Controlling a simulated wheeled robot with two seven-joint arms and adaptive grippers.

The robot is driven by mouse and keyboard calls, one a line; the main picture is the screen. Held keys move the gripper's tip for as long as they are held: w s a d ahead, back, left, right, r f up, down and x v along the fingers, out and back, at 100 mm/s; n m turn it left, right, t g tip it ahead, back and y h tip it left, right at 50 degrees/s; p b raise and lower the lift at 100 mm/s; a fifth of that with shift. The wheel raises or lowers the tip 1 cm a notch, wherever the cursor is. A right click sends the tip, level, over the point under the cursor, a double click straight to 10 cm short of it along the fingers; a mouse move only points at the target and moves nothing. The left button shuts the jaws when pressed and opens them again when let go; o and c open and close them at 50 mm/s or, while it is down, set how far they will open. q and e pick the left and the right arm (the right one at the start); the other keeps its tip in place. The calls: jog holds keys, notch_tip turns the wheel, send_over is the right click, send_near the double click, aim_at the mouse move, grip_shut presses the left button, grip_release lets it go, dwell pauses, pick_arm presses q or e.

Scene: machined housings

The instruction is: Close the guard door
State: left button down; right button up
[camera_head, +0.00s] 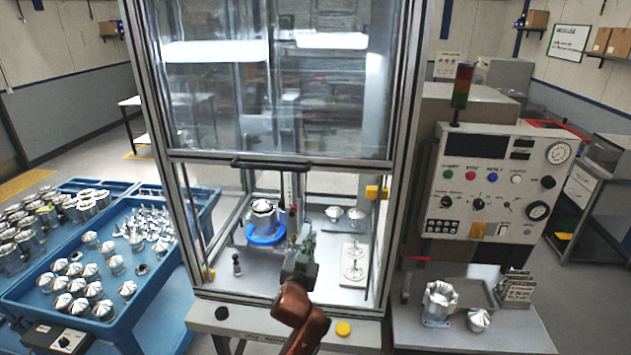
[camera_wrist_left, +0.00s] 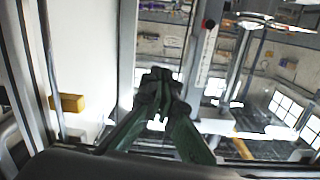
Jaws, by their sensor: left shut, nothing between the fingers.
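The guard door (camera_head: 275,100) is a clear sliding panel in a metal frame. It is raised, with an opening below it into the machine. Its dark bar handle (camera_head: 271,163) runs along the bottom edge. My left gripper (camera_head: 304,236) is shut and empty, in front of the opening, below and slightly right of the handle, apart from it in the picture. In the left wrist view the gripper's dark fingers (camera_wrist_left: 158,92) are together with nothing between them. My right gripper is not in view.
Inside the machine, a metal housing (camera_head: 263,210) sits on a blue ring (camera_head: 266,236), with metal parts (camera_head: 334,213) to its right. A control panel (camera_head: 490,185) stands right. A blue cart (camera_head: 150,292) with several parts is left. A side table (camera_head: 470,330) holds a housing (camera_head: 439,303).

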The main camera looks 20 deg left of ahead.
aim_at(317, 151)
pick_arm(q)
jog(key=s+d+r+n+t+y+p, duration=0.1)
jog(key=s+r+t, duration=0.1)
jog(key=r, duration=1.1)
jog(key=s+d+r+n+t+p, duration=0.1)
jog(key=s+r+t, duration=0.15)
jog(key=r, duration=1.15)
jog(key=shift+y, duration=0.3)
jog(key=p+x, duration=0.2)
jog(key=x, duration=0.7)
jog(key=shift+w+d+r+p, duration=0.1)
jog(key=shift+w+r+p, duration=0.1)
jog(key=shift+w+p, duration=0.2)
notch_tip(317, 151, down, 4)
jog(key=shift+r+p, duration=0.25)
jog(key=shift+p, duration=0.05)
jog(key=shift+f, duration=0.45)
